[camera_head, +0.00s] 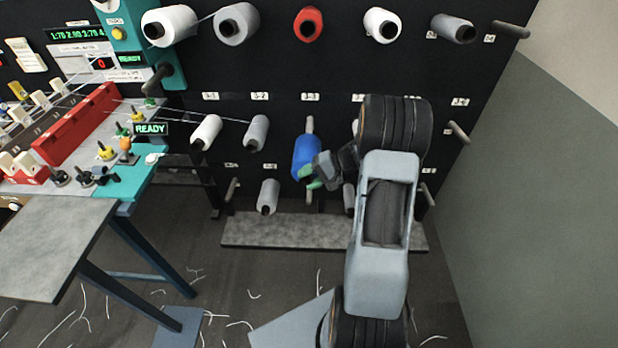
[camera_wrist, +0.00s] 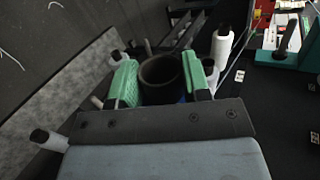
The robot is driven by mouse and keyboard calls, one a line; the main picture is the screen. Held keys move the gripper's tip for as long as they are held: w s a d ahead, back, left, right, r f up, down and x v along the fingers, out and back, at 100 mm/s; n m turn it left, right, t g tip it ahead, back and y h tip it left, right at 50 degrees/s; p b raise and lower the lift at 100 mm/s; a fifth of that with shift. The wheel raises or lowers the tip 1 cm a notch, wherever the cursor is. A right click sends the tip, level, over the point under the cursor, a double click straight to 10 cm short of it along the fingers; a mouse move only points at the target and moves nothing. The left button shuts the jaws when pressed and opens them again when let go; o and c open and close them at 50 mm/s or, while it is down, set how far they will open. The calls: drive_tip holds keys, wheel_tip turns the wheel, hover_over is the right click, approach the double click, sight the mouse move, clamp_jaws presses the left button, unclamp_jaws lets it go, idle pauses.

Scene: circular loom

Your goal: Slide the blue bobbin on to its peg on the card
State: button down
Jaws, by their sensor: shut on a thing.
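The blue bobbin (camera_head: 305,155) is in the middle column of the dark card (camera_head: 285,75), below the label 3-3. My gripper (camera_head: 313,178) is shut on it at its lower right. In the wrist view, the green finger pads (camera_wrist: 163,82) stand on either side of the bobbin's dark open end (camera_wrist: 160,70), with a little blue showing beside it. A grey peg (camera_head: 310,124) shows just above the bobbin in the head view. Whether the bobbin is around this peg or only in front of it, I cannot tell.
White and grey bobbins sit on neighbouring pegs, with a grey one (camera_head: 268,197) at lower left and a white one (camera_head: 206,132) further left. A red bobbin (camera_head: 308,25) is above. A grey shelf (camera_head: 290,232) lies below. The loom table (camera_head: 50,245) is at left.

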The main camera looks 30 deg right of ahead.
sight(311, 149)
drive_tip(key=shift+w+d, duration=0.15)
drive_tip(key=shift+w, duration=0.1)
idle(0.4)
drive_tip(key=shift+w+d+f+p, duration=0.1)
drive_tip(key=shift+w+d+p, duration=0.25)
drive_tip(key=shift+w+p, duration=0.25)
drive_tip(key=shift+w+d+f+p, duration=0.1)
drive_tip(key=shift+w+d+p, duration=0.3)
drive_tip(key=shift+w, duration=0.35)
drive_tip(key=shift+w+d+f+p, duration=0.1)
drive_tip(key=shift+w+d+p, duration=0.25)
drive_tip(key=shift+w+p, duration=0.25)
drive_tip(key=shift+w+d, duration=0.1)
drive_tip(key=shift+w, duration=0.1)
drive_tip(key=shift+w+d+f+p, duration=0.1)
drive_tip(key=shift+w+d+p, duration=0.15)
drive_tip(key=shift+w, duration=0.25)
drive_tip(key=shift+w+d+f+p, duration=0.15)
drive_tip(key=shift+w+d, duration=0.15)
drive_tip(key=shift+w, duration=0.2)
drive_tip(key=shift+w+d+f, duration=0.1)
drive_tip(key=shift+w+d, duration=0.2)
drive_tip(key=shift+w, duration=0.2)
drive_tip(key=shift+w+d, duration=0.25)
drive_tip(key=shift+w, duration=0.25)
drive_tip(key=shift+w+d, duration=0.1)
drive_tip(key=shift+w, duration=0.1)
